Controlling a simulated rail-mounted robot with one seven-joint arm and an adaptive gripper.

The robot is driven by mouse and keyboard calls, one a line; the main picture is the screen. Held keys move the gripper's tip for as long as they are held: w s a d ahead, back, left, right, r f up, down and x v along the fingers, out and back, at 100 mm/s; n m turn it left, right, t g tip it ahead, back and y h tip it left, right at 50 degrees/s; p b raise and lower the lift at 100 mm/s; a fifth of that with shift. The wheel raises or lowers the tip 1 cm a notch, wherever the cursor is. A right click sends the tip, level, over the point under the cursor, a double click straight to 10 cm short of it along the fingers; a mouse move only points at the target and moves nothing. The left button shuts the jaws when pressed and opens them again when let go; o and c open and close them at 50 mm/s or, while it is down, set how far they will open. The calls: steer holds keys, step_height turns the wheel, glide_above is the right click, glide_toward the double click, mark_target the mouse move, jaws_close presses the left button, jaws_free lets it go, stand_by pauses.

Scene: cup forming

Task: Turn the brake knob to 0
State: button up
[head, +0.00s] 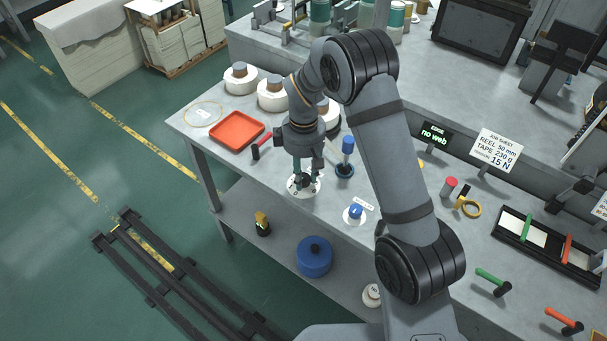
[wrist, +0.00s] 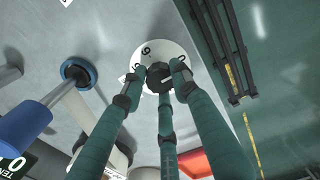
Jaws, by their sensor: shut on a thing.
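The brake knob (wrist: 157,72) is small and black and sits at the middle of a round white dial (wrist: 158,50) with dark digits. In the head view the dial (head: 292,187) lies near the table's front edge. My gripper (head: 305,180) points down over it, and its fingers hide most of the knob there. In the wrist view my gripper's (wrist: 160,82) three green fingers close around the knob, with tips against its sides. A pale mark shows on the knob, but I cannot tell which digit it points to.
A blue-topped post (head: 347,146) stands close right of my gripper. A blue knob (head: 355,212) on a white base is further right. A red tray (head: 237,131) and a red-handled hammer (head: 261,146) lie left. White reels (head: 272,95) stand behind.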

mark_target(304, 177)
steer(key=shift+s+f+n, duration=0.1)
steer(key=shift+n, duration=0.2)
steer(key=o, duration=1.1)
steer(key=shift+d, duration=0.1)
steer(key=shift+o, duration=0.2)
step_height(304, 177, up, 12)
stand_by(0.4)
